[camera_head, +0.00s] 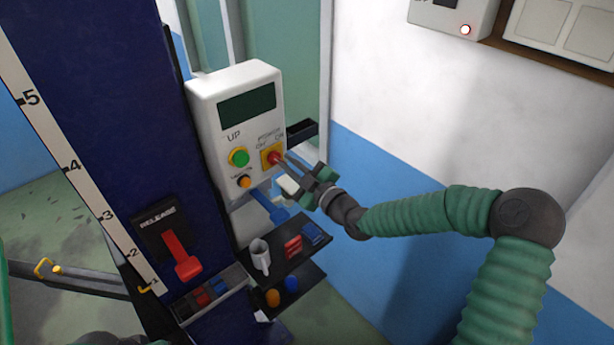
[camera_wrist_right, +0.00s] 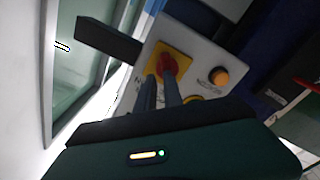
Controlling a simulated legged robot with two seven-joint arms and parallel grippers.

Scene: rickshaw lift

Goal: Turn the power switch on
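The power switch (camera_head: 272,157) is a red knob on a yellow plate, at the right side of the white control box (camera_head: 236,81). Lettering reading POWER stands above it. My right gripper (camera_head: 284,162) reaches in from the right with its fingertips at the knob. In the right wrist view, the red knob (camera_wrist_right: 167,64) shows just beyond the two dark fingers (camera_wrist_right: 160,80), which overlap its lower edge. The fingers are close together with a narrow gap. I cannot tell whether they grip the knob. My left gripper is not in view.
A green UP button (camera_head: 238,157) and an orange button (camera_head: 244,182) are left of the switch. A red release lever (camera_head: 182,255) is on the blue column. A dark bracket (camera_head: 302,131) juts out nearby.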

